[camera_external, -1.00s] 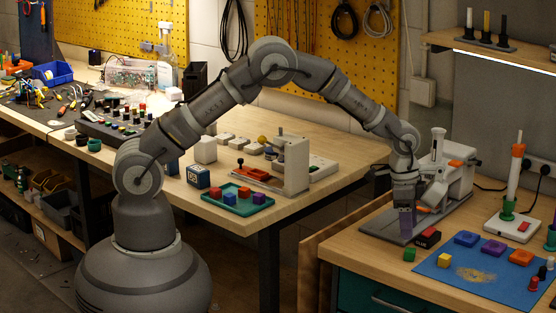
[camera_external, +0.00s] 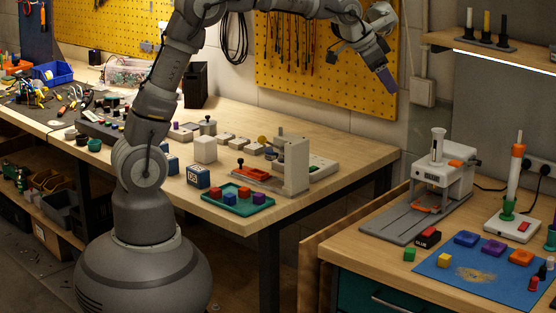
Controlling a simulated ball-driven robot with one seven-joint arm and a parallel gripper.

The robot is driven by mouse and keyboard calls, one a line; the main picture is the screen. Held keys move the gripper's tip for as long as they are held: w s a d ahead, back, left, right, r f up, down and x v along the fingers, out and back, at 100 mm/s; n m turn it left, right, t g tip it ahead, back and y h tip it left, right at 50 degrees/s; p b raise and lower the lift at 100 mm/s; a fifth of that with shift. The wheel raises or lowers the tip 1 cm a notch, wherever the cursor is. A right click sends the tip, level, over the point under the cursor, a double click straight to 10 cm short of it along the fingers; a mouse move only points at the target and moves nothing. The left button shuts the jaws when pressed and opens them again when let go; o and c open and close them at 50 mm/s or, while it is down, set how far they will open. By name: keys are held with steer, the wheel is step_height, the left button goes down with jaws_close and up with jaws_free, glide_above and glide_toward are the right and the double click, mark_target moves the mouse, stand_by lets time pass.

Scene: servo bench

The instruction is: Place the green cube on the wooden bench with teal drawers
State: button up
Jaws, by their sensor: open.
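A small green cube (camera_external: 409,255) sits on the wooden top of the bench with teal drawers (camera_external: 366,263), at the left of the blue mat. It stands apart from any gripper. My gripper (camera_external: 388,80) is open and empty, high in the air in front of the yellow pegboard's right edge, far above and behind the cube.
A blue mat (camera_external: 478,278) holds a yellow cube (camera_external: 445,260) and coloured blocks. A red and black box (camera_external: 428,238) stands just behind the green cube. A grey-white machine (camera_external: 445,172) stands at the back. The left bench carries a teal tray (camera_external: 212,200) of cubes.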

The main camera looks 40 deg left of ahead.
steer(key=s+a+r+n+t, duration=0.2)
steer(key=a+r+n+t, duration=0.2)
steer(key=a+r, duration=1.2)
steer(key=s+a+r+n+t+y, duration=0.1)
steer(key=s+a+r+n+t, duration=0.1)
steer(key=s+a+r, duration=0.3)
steer(key=s+a+r+n+t+y, duration=0.2)
steer(key=s+a+r, duration=0.3)
steer(key=r, duration=0.8)
steer(key=shift+s+t, duration=0.6)
steer(key=shift+t, duration=0.1)
steer(key=shift+a+f, duration=0.1)
